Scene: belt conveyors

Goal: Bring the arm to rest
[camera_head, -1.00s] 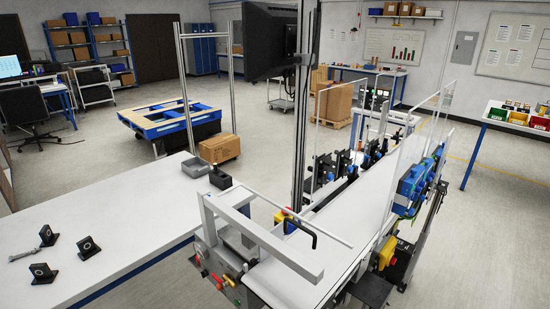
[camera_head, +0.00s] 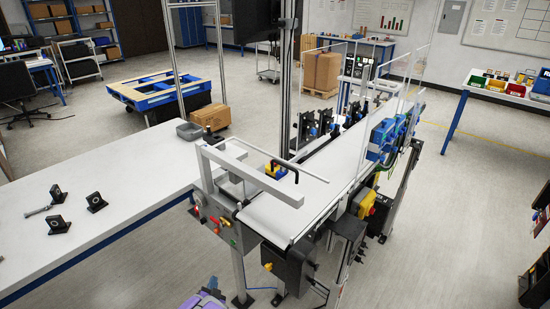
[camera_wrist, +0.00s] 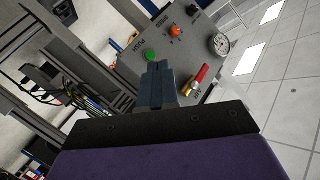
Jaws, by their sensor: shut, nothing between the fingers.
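My gripper (camera_wrist: 157,70) shows in the wrist view with its two dark fingers shut together and nothing between them. Behind the fingertips is a grey control panel (camera_wrist: 190,55) with a green button (camera_wrist: 150,57), an orange-red button (camera_wrist: 176,32), a red-handled valve (camera_wrist: 200,76) and a round gauge (camera_wrist: 219,44). I cannot tell how far the fingertips are from it. In the head view, a purple part of my arm (camera_head: 203,299) shows at the bottom edge.
The conveyor belt (camera_head: 280,215) runs away to the upper right, with a grey frame (camera_head: 250,175) over its near end. A white table (camera_head: 120,190) on the left holds several black brackets (camera_head: 97,203). The floor at right (camera_head: 460,220) is clear.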

